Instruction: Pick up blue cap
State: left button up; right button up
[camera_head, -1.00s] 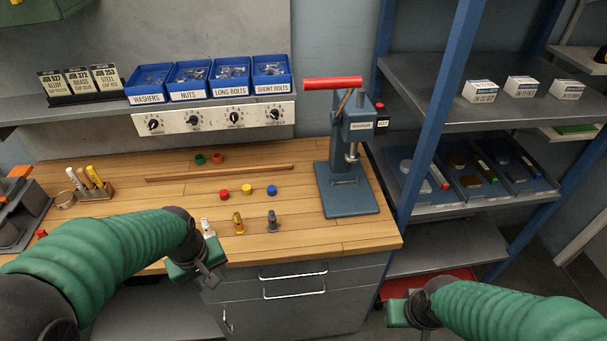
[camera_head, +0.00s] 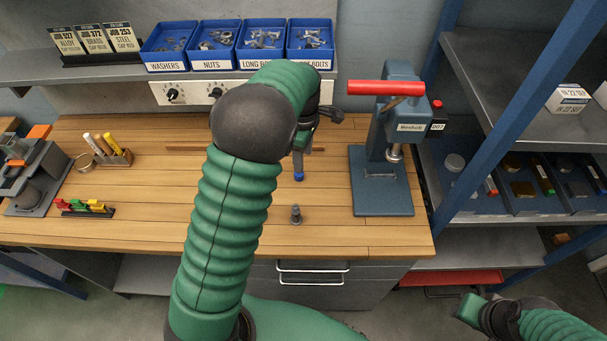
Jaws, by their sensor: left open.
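The blue cap (camera_head: 299,176) sits on the wooden bench top, right of my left arm. My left gripper (camera_head: 299,160) points down over the bench at the cap, with a dark finger close above or beside it. The gripper is open; I cannot tell whether it touches the cap or straddles it. My green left arm covers the bench's middle, and no red or yellow loose caps show there. My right gripper (camera_head: 470,308) is low at the right, away from the bench, its jaws unclear.
A grey upright part (camera_head: 295,214) stands nearer the bench front. A blue press (camera_head: 382,190) with a red lever stands to the right. Blue bins (camera_head: 213,64) line the shelf behind. Marker holder (camera_head: 116,158) and a rack of coloured pieces (camera_head: 85,210) are at left.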

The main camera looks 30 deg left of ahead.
aim_at(299, 176)
pick_arm(q)
jog(key=f, duration=0.2)
jog(key=w+f, duration=0.1)
jog(key=shift+a+f, duration=0.15)
jog(key=shift+a, duration=0.25)
jog(key=f, duration=0.1)
jog(key=a+f, duration=0.1)
jog(key=f, duration=0.1)
jog(key=s+f, duration=0.1)
jog(key=f, duration=0.1)
jog(key=shift+a+p, duration=0.15)
jog(key=shift+p, duration=0.15)
jog(key=shift+d+f, duration=0.1)
jog(key=shift+d, duration=0.1)
jog(key=shift+w+d, duration=0.15)
jog(key=shift+d, duration=0.2)
jog(key=shift+c, duration=2.6)
jog(key=shift+a, duration=0.3)
grip_shut()
pick_arm(e)
jog(key=shift+w+a+r, duration=0.3)
jog(key=shift+a, duration=0.25)
